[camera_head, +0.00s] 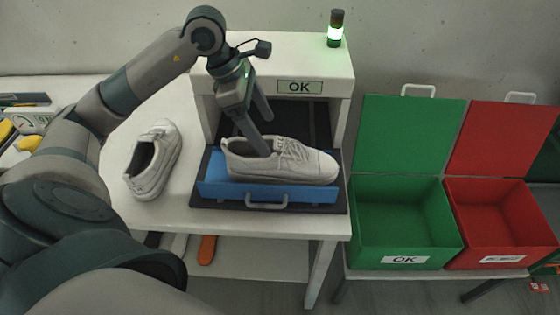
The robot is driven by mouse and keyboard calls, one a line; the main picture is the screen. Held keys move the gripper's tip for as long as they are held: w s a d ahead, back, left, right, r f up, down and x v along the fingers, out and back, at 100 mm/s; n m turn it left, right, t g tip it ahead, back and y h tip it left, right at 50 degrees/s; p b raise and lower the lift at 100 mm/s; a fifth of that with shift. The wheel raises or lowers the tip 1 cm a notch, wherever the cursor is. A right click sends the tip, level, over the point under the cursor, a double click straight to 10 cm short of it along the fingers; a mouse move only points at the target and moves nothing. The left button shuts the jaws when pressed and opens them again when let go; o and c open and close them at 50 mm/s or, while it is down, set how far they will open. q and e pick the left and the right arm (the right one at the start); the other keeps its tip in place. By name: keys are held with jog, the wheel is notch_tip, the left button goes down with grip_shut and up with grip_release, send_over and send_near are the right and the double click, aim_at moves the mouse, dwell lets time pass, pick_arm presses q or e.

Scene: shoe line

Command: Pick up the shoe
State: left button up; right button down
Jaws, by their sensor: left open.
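A white lace-up shoe (310,162) lies on the blue tray (222,190) of the inspection station, its toe pointing right. My left gripper (264,136) comes down over the shoe from above. Its fingers are apart, one at the heel opening and the other behind the shoe. I cannot tell whether they touch it. A second white shoe (165,162) lies on the white table to the left, clear of the gripper. My right gripper does not show.
The white station (285,62) has an OK display and a lit green lamp (335,34). An open green bin (405,222) labelled OK and an open red bin (492,220) stand to the right. Tools lie at the far left.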

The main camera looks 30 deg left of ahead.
aim_at(281, 154)
pick_arm(q)
jog(key=p+x, duration=0.1)
jog(key=x, duration=0.3)
jog(key=shift+w+d+f, duration=0.15)
jog(key=shift+d+f, duration=0.05)
jog(key=shift+f, duration=0.4)
jog(key=shift+w+d+f+p, duration=0.15)
jog(key=shift+f+p, duration=0.1)
jog(key=shift+p, duration=0.35)
jog(key=p+x, duration=0.2)
jog(key=x, duration=0.1)
jog(key=shift+w+f, duration=0.15)
jog(key=shift+f, duration=0.2)
jog(key=shift+w+d+f, duration=0.1)
jog(key=shift+f, duration=0.3)
jog(key=c, duration=1.2)
